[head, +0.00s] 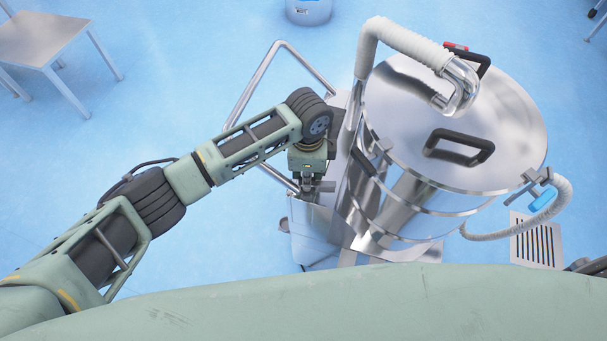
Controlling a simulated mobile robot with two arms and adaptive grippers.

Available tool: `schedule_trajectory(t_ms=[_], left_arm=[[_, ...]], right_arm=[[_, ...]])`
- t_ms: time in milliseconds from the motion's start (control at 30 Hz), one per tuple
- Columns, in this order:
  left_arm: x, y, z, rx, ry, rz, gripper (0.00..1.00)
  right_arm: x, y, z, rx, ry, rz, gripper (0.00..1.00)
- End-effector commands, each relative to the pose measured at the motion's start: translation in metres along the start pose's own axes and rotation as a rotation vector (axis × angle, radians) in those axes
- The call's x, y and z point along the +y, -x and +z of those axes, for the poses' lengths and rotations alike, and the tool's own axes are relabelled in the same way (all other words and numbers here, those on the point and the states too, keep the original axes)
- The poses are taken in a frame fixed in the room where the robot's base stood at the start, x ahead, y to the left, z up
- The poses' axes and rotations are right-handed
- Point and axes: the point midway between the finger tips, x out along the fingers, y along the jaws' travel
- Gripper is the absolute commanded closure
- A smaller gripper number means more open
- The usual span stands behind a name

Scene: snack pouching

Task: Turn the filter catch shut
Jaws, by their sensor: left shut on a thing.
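My left gripper (312,187) points down at the top of the steel filter housing (313,225), left of the big steel drum. It is shut on a small grey lever there, which I take to be the filter catch (326,186). The jaws and wrist hide much of the catch, so its exact angle cannot be told. My right gripper is not in view.
The shiny steel drum (400,95) has a lid with black handles (459,147) and a white ribbed hose (405,42). A steel push bar (254,95) rises behind my left arm. A steel table (38,38) stands far left. A floor grate (536,243) lies at right.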

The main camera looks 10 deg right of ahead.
Motion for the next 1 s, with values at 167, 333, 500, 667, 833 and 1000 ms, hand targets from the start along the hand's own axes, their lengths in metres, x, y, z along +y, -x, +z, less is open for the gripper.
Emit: schedule_trajectory(t_ms=[167,333,500,667,833,1000], left_arm=[[-0.001,0.001,0.000,0.001,-0.001,-0.002,0.77],[0.000,0.001,0.000,0.001,-0.001,-0.001,0.72],[0.000,0.001,0.000,0.000,-0.001,-0.001,0.72],[-0.001,0.012,0.000,0.002,-0.002,-0.002,0.72],[-0.002,0.045,0.000,0.003,-0.002,-0.006,0.72],[-0.001,0.082,0.000,0.002,-0.002,-0.005,0.72]], right_arm=[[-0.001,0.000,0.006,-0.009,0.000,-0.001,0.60],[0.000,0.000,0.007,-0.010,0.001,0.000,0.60],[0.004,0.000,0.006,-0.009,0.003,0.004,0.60],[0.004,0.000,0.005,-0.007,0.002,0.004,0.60],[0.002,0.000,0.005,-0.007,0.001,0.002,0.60],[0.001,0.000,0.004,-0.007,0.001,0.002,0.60]])
